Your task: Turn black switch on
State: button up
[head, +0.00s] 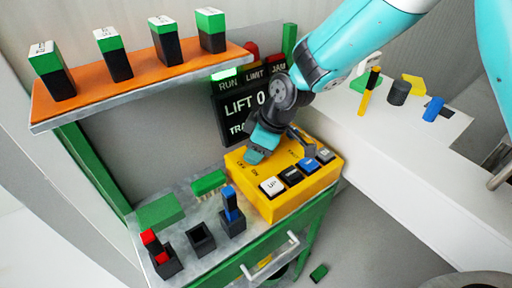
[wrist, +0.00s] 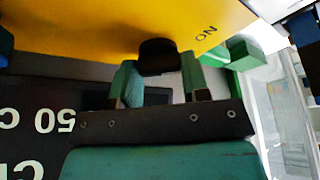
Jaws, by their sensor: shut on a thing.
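The black switch (wrist: 158,57) shows in the wrist view as a dark rounded knob on the yellow control box, beside the printed word ON. The yellow control box (head: 285,205) stands on the bench in the head view, and its yellow face also fills the top of the wrist view (wrist: 110,22). My gripper (wrist: 160,85) is at the box with its two green-tipped fingers on either side of the knob, shut on it. In the head view my gripper (head: 275,146) hides the switch at the back of the box.
White, black and blue buttons (head: 271,187) line the front of the box. An orange shelf (head: 140,83) with several green-and-black blocks is at upper left. A display panel (head: 240,112) stands behind the box. Black holders (head: 201,240) stand at front left; a white table (head: 400,135) is right.

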jog(key=shift+w+f+n+g+b, duration=0.15)
jog(key=shift+n+g+b, duration=0.25)
jog(key=shift+n, duration=0.6)
jog(key=shift+n+g, duration=0.4)
jog(key=shift+n, duration=0.6)
jog(key=o, duration=0.6)
jog(key=shift+o, duration=0.2)
jog(key=shift+r, duration=0.2)
jog(key=b+v, duration=0.1)
jog(key=v, duration=1.6)
jog(key=shift+d+b, duration=0.3)
jog(key=shift+b, duration=0.1)
